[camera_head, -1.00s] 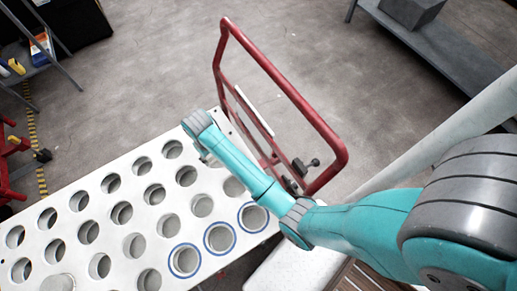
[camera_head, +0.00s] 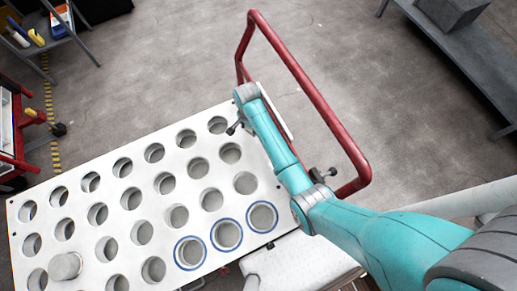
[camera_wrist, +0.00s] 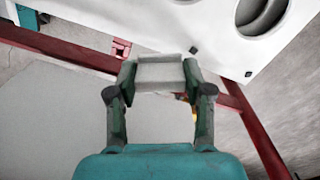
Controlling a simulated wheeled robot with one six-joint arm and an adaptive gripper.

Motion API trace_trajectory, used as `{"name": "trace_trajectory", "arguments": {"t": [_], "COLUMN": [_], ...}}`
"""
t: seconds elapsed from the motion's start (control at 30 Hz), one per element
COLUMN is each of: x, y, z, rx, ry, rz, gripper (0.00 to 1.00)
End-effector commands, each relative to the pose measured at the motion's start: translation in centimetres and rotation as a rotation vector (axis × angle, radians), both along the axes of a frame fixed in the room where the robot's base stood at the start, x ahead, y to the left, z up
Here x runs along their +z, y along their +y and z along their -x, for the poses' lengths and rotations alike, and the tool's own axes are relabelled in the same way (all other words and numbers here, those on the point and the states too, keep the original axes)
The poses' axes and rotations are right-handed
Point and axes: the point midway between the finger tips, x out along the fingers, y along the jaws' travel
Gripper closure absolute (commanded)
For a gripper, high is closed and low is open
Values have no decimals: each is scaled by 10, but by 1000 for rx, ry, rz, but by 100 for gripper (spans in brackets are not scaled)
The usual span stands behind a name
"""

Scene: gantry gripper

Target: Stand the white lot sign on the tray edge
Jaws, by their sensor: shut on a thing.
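In the wrist view, my gripper (camera_wrist: 160,78) is shut on a pale, flat-faced piece, the white lot sign (camera_wrist: 160,73). It spans between the two fingers. I cannot see any lettering on it. The tray (camera_head: 113,218) is a long white board with rows of round holes. Its dark-dotted edge shows at the upper right in the wrist view (camera_wrist: 222,58), apart from the fingers in the picture.
A red tubular frame (camera_head: 310,88) rises beside the tray's right end, close to my arm. A thin white strip (camera_head: 288,128) shows inside it. Several holes have blue rings (camera_head: 227,234). A round pale piece (camera_head: 65,266) sits at the near left. A grey bench (camera_head: 470,58) stands right.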

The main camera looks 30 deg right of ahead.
Motion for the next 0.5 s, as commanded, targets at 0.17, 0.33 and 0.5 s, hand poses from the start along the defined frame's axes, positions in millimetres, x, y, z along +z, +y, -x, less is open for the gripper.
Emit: {"name": "trace_trajectory", "arguments": {"t": [0.17,0.33,0.5], "x": [-11,-18,-26], "y": [1,1,1], "z": [-8,-11,-13], "rx": [-228,-371,-425], "ry": [0,0,0], "rz": [0,0,0], "gripper": [71,71,71]}}
